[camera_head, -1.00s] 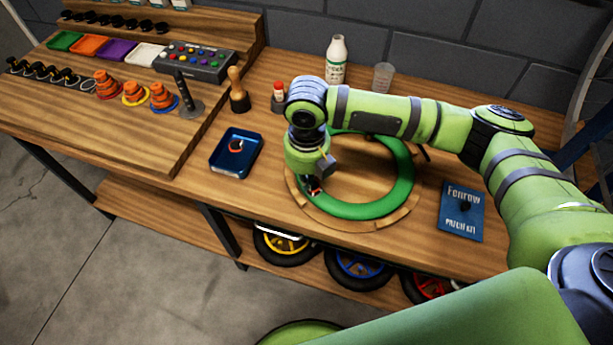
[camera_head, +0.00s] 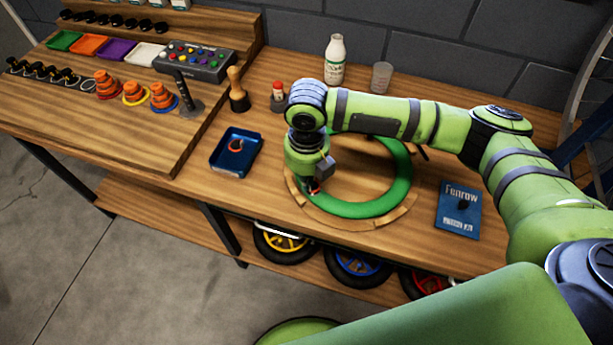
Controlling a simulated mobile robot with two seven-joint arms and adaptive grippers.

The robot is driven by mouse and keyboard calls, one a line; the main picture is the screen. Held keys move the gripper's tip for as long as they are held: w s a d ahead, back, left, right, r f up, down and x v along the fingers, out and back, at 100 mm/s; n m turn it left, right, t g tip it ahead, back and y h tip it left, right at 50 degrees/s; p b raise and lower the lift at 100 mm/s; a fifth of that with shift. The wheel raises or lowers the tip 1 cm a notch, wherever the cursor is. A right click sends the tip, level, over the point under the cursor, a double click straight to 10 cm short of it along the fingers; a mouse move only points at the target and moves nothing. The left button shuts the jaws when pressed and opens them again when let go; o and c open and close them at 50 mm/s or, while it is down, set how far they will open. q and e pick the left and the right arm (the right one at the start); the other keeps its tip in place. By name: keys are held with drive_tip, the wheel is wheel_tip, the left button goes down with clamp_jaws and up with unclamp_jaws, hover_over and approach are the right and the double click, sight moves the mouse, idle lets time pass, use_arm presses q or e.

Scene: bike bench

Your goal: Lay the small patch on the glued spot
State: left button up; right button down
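A green inner tube (camera_head: 372,207) lies as a ring on a round wooden holder on the bench. My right gripper (camera_head: 313,187) points down over the tube's left side, close above or touching it. A small orange-red bit shows at its fingertips. I cannot tell whether it is a patch in the fingers, or whether they are open or shut. The glued spot cannot be made out; the gripper may cover it. A dark blue tray (camera_head: 222,165) to the left holds a small orange-edged piece (camera_head: 236,145). My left gripper is out of view.
A blue patch kit (camera_head: 458,209) lies right of the tube. A white bottle (camera_head: 335,62), a clear cup (camera_head: 381,77), a red-capped bottle (camera_head: 278,94) and a wooden-handled tool (camera_head: 236,90) stand behind. Wheels (camera_head: 357,268) sit on the shelf below.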

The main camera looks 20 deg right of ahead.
drive_tip(key=shift+f, duration=0.3)
drive_tip(key=c, duration=1.4)
unclamp_jaws()
drive_tip(key=shift+o, duration=0.2)
wheel_tip(320, 180, up, 12)
drive_tip(key=shift+s, duration=0.1)
